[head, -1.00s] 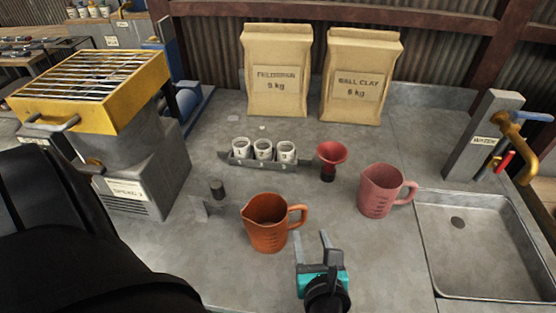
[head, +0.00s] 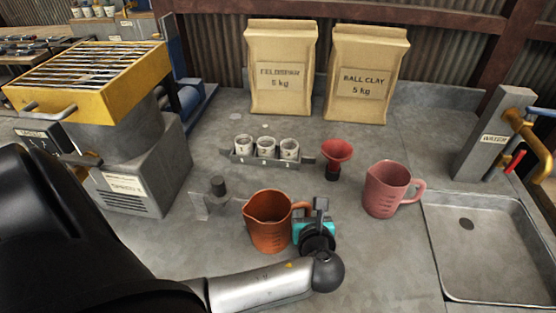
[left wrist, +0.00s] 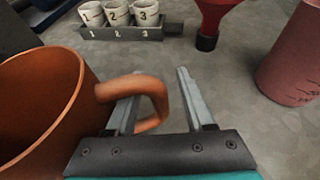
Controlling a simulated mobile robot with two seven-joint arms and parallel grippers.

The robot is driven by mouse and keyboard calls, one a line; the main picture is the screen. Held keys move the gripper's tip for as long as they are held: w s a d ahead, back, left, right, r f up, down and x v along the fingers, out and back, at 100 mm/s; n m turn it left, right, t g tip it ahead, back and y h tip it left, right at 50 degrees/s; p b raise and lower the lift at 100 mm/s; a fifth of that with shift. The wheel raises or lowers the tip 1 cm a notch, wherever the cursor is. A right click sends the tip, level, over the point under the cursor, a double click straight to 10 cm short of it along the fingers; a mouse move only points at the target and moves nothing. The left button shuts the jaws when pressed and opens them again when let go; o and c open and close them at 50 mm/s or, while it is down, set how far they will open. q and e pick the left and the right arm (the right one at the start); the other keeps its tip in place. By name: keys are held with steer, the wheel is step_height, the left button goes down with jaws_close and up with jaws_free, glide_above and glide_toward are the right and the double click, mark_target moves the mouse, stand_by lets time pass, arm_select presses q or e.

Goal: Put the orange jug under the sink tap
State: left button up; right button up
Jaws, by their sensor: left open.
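The orange jug (head: 268,224) stands upright on the grey worktop, its handle pointing right in the head view. My left gripper (head: 312,208) is at the handle, with its arm coming in from the left across the front of the worktop. In the left wrist view the jug (left wrist: 40,110) fills the left side. The open left gripper (left wrist: 158,100) has one finger overlapping the handle (left wrist: 150,88) and the other apart on its right. I cannot tell whether a finger touches the handle. The sink (head: 480,245) is at the right, with the brass tap (head: 525,135) behind it. My right gripper is not in view.
A pink jug (head: 387,190) stands between the orange jug and the sink. A red funnel-shaped thing (head: 335,152) and a rack of numbered cups (head: 265,158) stand behind. Two clay bags (head: 366,75) are at the back. A yellow-topped machine (head: 95,85) stands left.

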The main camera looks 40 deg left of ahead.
arm_select(q)
jaws_close()
stand_by(0.4)
stand_by(1.0)
